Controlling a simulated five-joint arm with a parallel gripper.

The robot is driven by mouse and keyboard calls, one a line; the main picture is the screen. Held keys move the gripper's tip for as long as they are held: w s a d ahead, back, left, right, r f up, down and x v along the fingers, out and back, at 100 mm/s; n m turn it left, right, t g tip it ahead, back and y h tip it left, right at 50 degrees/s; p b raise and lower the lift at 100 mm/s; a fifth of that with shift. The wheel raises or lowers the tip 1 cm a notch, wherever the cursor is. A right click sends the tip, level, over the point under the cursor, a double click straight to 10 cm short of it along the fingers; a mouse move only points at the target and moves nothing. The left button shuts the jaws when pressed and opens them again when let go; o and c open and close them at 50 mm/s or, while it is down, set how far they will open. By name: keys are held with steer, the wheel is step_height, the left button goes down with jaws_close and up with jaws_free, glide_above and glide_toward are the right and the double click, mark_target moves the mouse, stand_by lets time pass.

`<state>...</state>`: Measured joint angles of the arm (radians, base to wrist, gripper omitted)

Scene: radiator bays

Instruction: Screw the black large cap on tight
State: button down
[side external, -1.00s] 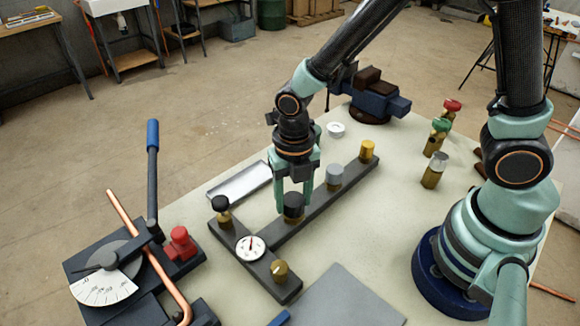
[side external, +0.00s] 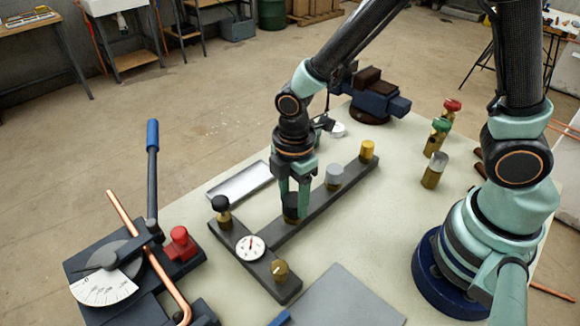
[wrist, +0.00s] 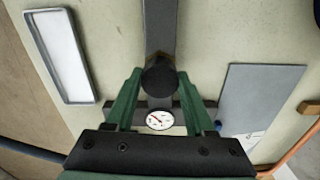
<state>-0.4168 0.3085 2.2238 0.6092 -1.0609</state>
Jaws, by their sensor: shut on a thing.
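In the wrist view the round black cap (wrist: 160,77) shows between the two green fingertips (wrist: 159,72). The fingers partly hide the cap in the side view. The thread under the cap is hidden, so I cannot tell how tight it sits.
A pipe bender (side external: 110,265) stands left, a silver tray (side external: 240,181) behind. Valves stand right.

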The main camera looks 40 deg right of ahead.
steer(key=m, duration=1.2)
steer(key=shift+c, duration=2.2)
jaws_free()
